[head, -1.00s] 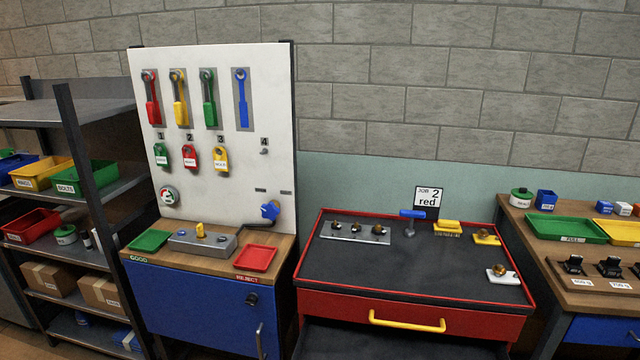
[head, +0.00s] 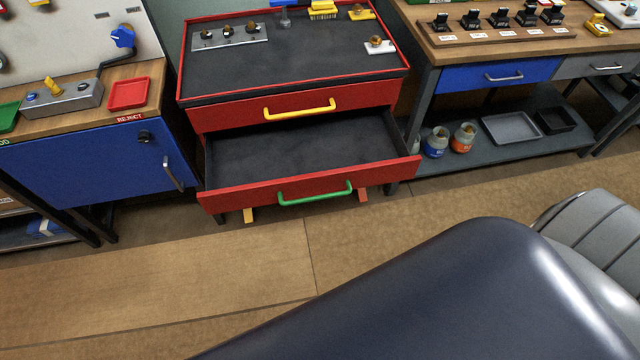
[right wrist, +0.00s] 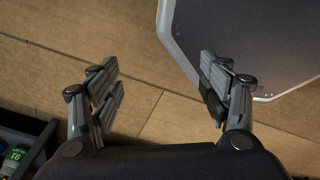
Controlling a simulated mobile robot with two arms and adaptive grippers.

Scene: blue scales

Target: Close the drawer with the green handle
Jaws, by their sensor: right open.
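The drawer with the green handle (head: 314,194) is the lower drawer (head: 240,190) of the red cabinet in the head view. It is pulled out, and its dark inside looks empty. The upper drawer above it, with a yellow handle (head: 299,109), is shut. My right gripper (right wrist: 162,97) shows in the right wrist view with its fingers spread wide and nothing between them. Floor lies beneath it there, and the drawer does not show in that view. Neither gripper shows in the head view.
A blue cabinet (head: 90,180) stands left of the red cabinet. A workbench with a low shelf (head: 480,158) holding jars and trays stands to the right. The floor (head: 180,260) before the drawer is clear. My own dark body fills the lower right of the head view.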

